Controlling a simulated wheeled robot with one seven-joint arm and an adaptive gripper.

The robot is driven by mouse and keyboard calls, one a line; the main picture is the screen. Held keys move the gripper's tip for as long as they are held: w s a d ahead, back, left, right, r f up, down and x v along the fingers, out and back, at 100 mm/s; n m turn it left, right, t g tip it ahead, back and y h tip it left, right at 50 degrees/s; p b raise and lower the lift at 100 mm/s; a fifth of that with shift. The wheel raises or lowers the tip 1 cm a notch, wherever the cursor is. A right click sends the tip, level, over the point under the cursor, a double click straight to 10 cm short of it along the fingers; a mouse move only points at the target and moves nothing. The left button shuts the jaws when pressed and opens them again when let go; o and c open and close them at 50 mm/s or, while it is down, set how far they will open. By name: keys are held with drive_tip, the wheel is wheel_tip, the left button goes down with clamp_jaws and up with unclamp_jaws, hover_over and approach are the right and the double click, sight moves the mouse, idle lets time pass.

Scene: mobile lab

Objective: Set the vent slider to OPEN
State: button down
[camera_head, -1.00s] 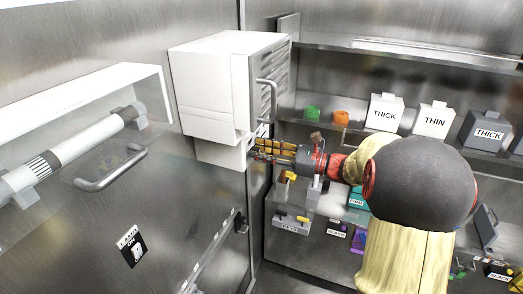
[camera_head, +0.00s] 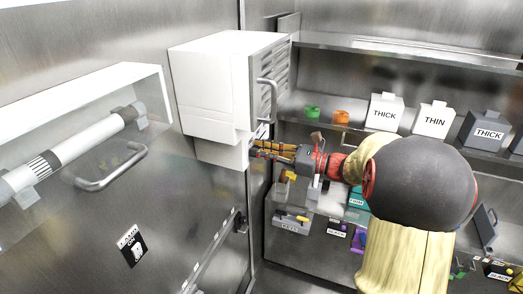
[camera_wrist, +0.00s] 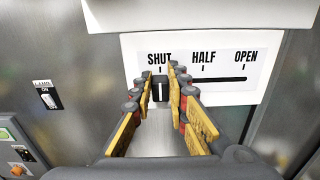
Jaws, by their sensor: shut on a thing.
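The vent slider's dark knob (camera_wrist: 160,90) stands at the SHUT end of its black slot in the wrist view. The white label panel (camera_wrist: 262,60) reads SHUT, HALF and OPEN from left to right, with the slot running right to OPEN. My gripper (camera_wrist: 160,76) has one yellow-and-black finger on each side of the knob and is shut on it. In the head view my gripper (camera_head: 257,149) reaches left to the lower white box (camera_head: 222,154), and the knob itself is hidden there.
A white louvred cabinet (camera_head: 212,85) with a bar handle (camera_head: 268,98) sits just above my gripper. Shelves to the right hold THICK and THIN boxes (camera_head: 385,112). A switch plate (camera_head: 132,246) is on the left wall. The slot right of the knob is clear.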

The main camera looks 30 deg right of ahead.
sight(265, 128)
drive_tip(key=w+d, duration=0.2)
drive_tip(key=d, duration=0.1)
drive_tip(key=w+d+p, duration=0.1)
drive_tip(key=w+d, duration=0.4)
drive_tip(key=d, duration=0.1)
drive_tip(key=shift+w+d+r+p, duration=0.1)
drive_tip(key=shift+w+d+p, duration=0.2)
drive_tip(key=shift+d, duration=0.05)
drive_tip(key=c, duration=1.9)
unclamp_jaws()
drive_tip(key=shift+w+d, duration=0.1)
drive_tip(key=shift+d, duration=0.05)
drive_tip(key=shift+o, duration=0.9)
drive_tip(key=v, duration=1.2)
